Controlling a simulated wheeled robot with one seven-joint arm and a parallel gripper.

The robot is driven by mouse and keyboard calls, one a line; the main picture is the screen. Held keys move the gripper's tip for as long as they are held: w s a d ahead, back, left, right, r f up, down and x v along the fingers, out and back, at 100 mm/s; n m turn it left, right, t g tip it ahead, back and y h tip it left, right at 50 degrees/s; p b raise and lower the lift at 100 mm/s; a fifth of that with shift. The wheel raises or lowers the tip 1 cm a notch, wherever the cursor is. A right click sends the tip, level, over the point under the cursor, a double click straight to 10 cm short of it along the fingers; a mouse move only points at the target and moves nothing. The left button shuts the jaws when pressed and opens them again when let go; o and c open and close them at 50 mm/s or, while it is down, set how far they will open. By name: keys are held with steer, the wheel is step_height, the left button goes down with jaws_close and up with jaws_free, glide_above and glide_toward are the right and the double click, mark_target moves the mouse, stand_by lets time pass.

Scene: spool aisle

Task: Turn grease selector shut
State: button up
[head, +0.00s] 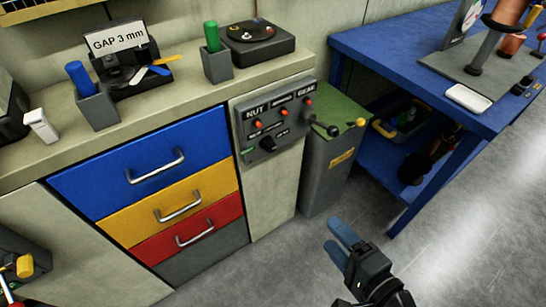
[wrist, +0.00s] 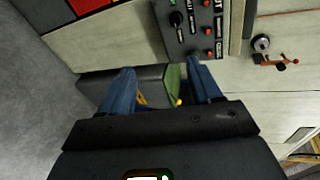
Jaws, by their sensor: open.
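A grey control panel (head: 272,122) with words including NUT and GEAR is fixed to the cabinet front. It carries several red round parts, a black knob (head: 267,144) and a lever with a dark ball end (head: 332,130) sticking out at its right. No readable label shows which is the grease selector. The panel also appears sideways in the wrist view (wrist: 190,32), with the knob (wrist: 176,19) beyond the fingers. My gripper (head: 336,238) is open and empty, low in front of the panel and apart from it. In the wrist view its blue fingers (wrist: 158,74) stand wide apart.
A grey bin with a green top (head: 345,110) and a yellow ball (head: 360,122) stands right of the panel. Blue, yellow and red drawers (head: 180,208) are at left. A blue workbench (head: 375,44) is at right. The floor around my gripper is clear.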

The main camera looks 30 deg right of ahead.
steer(key=w+d+f+m+t+b, duration=0.15)
steer(key=w+f+m+b, duration=0.35)
steer(key=w+m, duration=0.55)
steer(key=m+t+y+b, duration=0.1)
steer(key=m+t+y, duration=0.1)
steer(key=m, duration=0.6)
glide_toward(272, 148)
steer(key=w, duration=0.3)
steer(key=shift+n, duration=0.25)
steer(key=w, duration=0.7)
steer(key=shift+a, duration=0.25)
steer(key=shift+s, duration=0.1)
steer(key=c, duration=1)
